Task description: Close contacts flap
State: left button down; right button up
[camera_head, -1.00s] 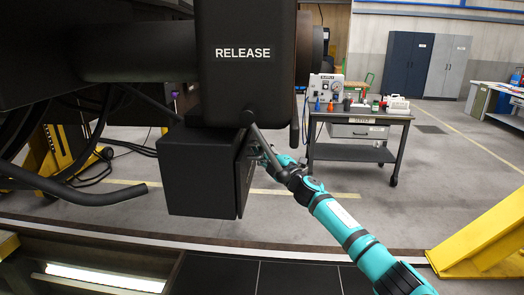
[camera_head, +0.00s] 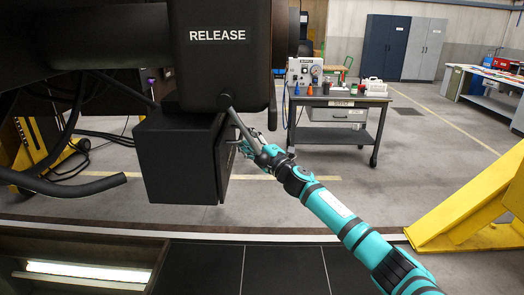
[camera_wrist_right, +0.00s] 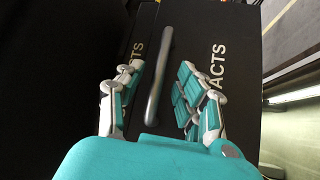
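The black contacts box (camera_head: 176,165) hangs under the dark housing marked RELEASE (camera_head: 222,62). Its flap (camera_head: 226,165) is on the right side, seen nearly edge-on; how far it stands open is hard to tell. In the right wrist view, lettering ending in "ACTS" shows on two black panels, the right panel (camera_wrist_right: 240,60) and the left one (camera_wrist_right: 120,30). My right gripper (camera_head: 246,146) is at the flap's upper right. In the wrist view my right gripper (camera_wrist_right: 160,95) is open, with a grey bar (camera_wrist_right: 158,75) between its spread fingers; contact is unclear. My left gripper is out of view.
A lever (camera_head: 240,128) hangs from the housing close to my right gripper. A bent black pipe (camera_head: 75,185) juts out at left. A yellow stand (camera_head: 470,205) is at right. A tool cart (camera_head: 337,128) stands behind, with open floor around it.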

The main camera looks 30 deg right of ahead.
jog(key=v, duration=0.9)
jog(key=shift+w+d+r, duration=0.1)
